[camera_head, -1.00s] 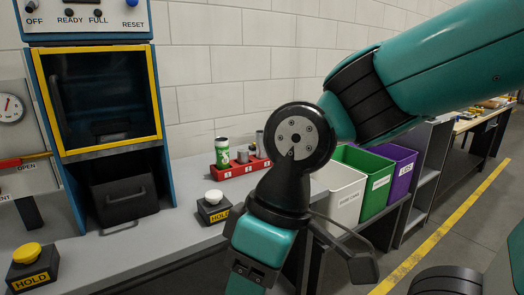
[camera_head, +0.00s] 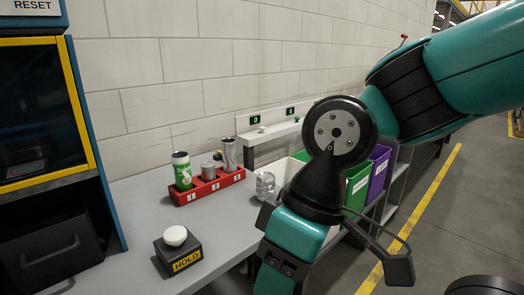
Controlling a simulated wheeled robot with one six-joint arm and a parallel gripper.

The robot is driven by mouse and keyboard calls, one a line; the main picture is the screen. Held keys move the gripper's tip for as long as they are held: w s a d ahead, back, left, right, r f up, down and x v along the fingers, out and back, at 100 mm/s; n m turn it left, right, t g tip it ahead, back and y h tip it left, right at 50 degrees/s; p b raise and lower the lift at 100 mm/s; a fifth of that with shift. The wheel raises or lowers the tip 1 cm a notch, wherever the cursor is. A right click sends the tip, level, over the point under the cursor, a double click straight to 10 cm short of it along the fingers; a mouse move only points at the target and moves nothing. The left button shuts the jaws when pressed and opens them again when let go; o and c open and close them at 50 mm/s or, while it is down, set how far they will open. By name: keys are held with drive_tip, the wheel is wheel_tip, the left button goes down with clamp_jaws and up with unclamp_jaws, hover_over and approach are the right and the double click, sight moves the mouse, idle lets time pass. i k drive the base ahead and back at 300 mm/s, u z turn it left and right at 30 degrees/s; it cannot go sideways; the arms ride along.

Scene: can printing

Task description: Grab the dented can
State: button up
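A red rack (camera_head: 218,184) with slots marked 1, 2 and 3 stands on the grey counter by the wall. A green and white can (camera_head: 183,172) stands in slot 1. A taller silver can (camera_head: 229,154) stands in slot 3. Dents are too small to make out, so I cannot tell which can is dented. My arm crosses the right side of the picture, to the right of the rack.
A clear container (camera_head: 265,186) stands right of the rack. A HOLD button box (camera_head: 178,250) sits on the counter (camera_head: 135,215) in front. A yellow-framed machine (camera_head: 40,110) is at left. White, green (camera_head: 358,190) and purple (camera_head: 380,168) bins stand behind my arm.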

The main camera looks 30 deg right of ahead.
sight(228, 145)
drive_tip(key=z, duration=0.2)
drive_tip(key=i, duration=1.3)
drive_tip(key=u, duration=0.4)
